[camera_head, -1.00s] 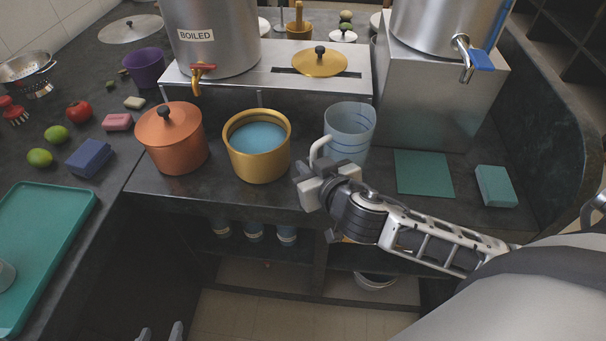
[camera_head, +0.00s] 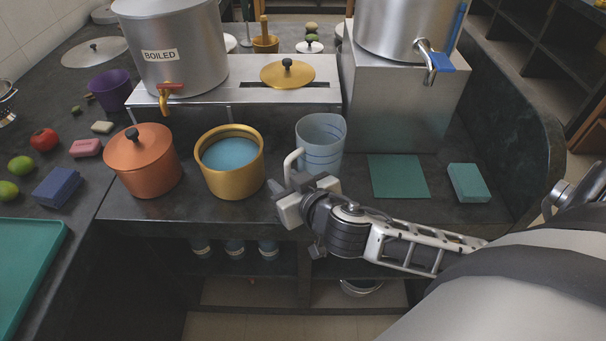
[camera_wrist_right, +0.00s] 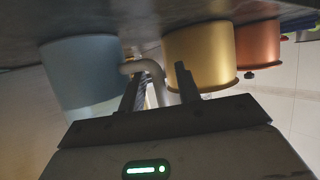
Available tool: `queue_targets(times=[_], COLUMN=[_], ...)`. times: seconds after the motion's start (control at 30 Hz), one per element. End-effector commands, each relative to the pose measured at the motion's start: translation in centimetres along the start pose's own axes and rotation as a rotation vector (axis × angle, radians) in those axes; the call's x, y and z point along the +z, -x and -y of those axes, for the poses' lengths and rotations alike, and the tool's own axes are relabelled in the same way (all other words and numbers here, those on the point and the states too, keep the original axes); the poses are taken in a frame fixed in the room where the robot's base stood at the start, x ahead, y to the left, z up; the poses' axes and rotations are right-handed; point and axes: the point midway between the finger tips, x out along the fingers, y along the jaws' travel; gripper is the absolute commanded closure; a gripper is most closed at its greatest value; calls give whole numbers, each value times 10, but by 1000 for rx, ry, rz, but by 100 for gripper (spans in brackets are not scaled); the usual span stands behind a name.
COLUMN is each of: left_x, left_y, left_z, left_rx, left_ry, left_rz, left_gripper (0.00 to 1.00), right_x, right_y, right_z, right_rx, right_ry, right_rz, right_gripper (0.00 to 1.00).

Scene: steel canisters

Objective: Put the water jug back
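The water jug (camera_head: 322,140) is a clear bluish jug with measuring lines and a pale handle (camera_head: 291,168) on its left side. It stands upright on the dark counter, right of the gold pot. My right gripper (camera_head: 284,187) is at the handle, in front of the jug. In the right wrist view, which is upside down, the jug (camera_wrist_right: 82,75) is at the left. Its handle (camera_wrist_right: 150,68) reaches between the two spread fingers (camera_wrist_right: 158,88), with a gap visible. My left gripper is out of view.
A gold pot (camera_head: 235,180) of blue liquid and a lidded copper pot (camera_head: 148,172) stand close left of the jug. A green square mat (camera_head: 398,176) and a teal block (camera_head: 468,182) lie to the right. A steel box (camera_head: 400,105) under a tapped container stands behind.

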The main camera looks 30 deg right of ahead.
Motion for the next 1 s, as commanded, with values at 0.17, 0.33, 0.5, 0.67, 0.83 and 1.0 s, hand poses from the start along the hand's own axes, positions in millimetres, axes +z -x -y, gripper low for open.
queue_targets(times=[0.17, 0.33, 0.5, 0.67, 0.83, 1.0], left_x=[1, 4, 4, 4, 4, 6], left_y=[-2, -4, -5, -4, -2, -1], left_z=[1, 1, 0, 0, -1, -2], left_rx=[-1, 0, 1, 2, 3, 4], left_ry=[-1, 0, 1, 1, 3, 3], left_rz=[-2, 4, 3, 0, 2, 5], left_gripper=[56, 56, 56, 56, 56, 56], right_x=[2, 2, 1, 7, 69, 131], right_y=[40, 74, 97, 103, 87, 78], right_z=[0, 0, 0, 1, 22, 54], right_rx=[-1, 0, 0, -4, -90, -214], right_ry=[-3, -1, -2, 8, 69, 91], right_rz=[4, 3, 2, 20, 166, 247], right_gripper=[67, 67, 67, 67, 67, 67])
